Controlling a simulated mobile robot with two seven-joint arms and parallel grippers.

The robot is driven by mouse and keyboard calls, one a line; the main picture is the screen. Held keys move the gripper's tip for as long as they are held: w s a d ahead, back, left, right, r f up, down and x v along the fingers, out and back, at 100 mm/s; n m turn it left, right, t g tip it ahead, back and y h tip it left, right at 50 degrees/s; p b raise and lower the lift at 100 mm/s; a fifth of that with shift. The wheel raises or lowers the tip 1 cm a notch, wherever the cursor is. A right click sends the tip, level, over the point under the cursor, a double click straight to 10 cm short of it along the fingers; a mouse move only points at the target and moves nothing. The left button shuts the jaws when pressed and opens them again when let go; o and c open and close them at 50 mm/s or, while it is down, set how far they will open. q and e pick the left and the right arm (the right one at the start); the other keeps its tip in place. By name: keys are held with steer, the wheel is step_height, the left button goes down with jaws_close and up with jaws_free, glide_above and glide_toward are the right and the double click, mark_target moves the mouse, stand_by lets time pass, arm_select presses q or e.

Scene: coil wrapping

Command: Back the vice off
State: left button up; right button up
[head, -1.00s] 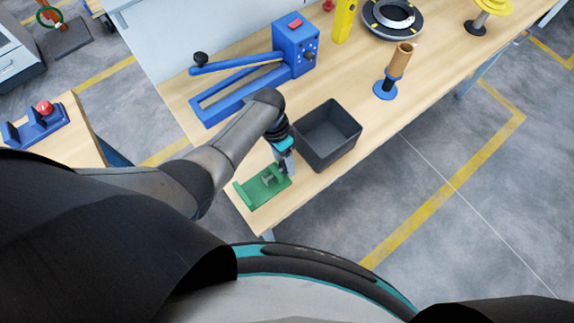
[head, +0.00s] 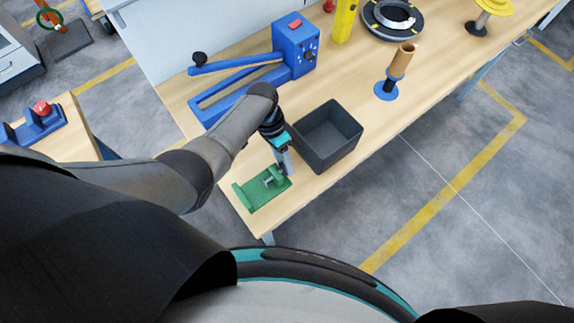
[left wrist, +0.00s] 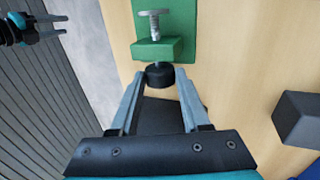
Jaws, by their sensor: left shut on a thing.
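The green vice (head: 262,190) lies on the near corner of the workbench. In the left wrist view its green block (left wrist: 157,49), threaded screw (left wrist: 155,27) and round black knob (left wrist: 160,75) show. My left gripper (head: 284,172) points down at the knob end of the vice. In the left wrist view the fingertips of my left gripper (left wrist: 160,82) stand on either side of the knob, shut on it. My right gripper (left wrist: 55,27) shows at the top left of the left wrist view, its two fingers apart and nothing between them.
A dark open bin (head: 328,140) stands on the workbench (head: 300,203) close beside my left gripper. A blue lever device (head: 294,45) stands behind it. A blue stand with a brown tube (head: 400,62) is further right. Bare bench lies around the vice.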

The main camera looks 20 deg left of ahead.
arm_select(q)
steer(key=shift+c, duration=1)
steer(key=shift+s+d+r+t+y+p, duration=0.1)
steer(key=shift+r+t+y+p, duration=0.2)
steer(key=shift+p, duration=0.35)
steer(key=shift+s+d+f+t+y+p, duration=0.1)
steer(key=shift+y+p, duration=0.3)
steer(key=shift+p, duration=0.2)
steer(key=shift+d+t+y, duration=0.1)
steer(key=shift+t+y, duration=0.2)
steer(key=shift+t, duration=0.1)
steer(key=shift+f+y, duration=0.15)
steer(key=shift+y, duration=0.15)
steer(key=shift+t, duration=0.3)
steer(key=shift+s+d+t+y, duration=0.2)
steer(key=shift+t+y, duration=0.35)
steer(key=shift+y, duration=0.3)
steer(key=shift+s+d+t+y, duration=0.15)
steer(key=shift+t+y, duration=0.4)
steer(key=shift+y, duration=0.3)
steer(key=shift+f, duration=0.1)
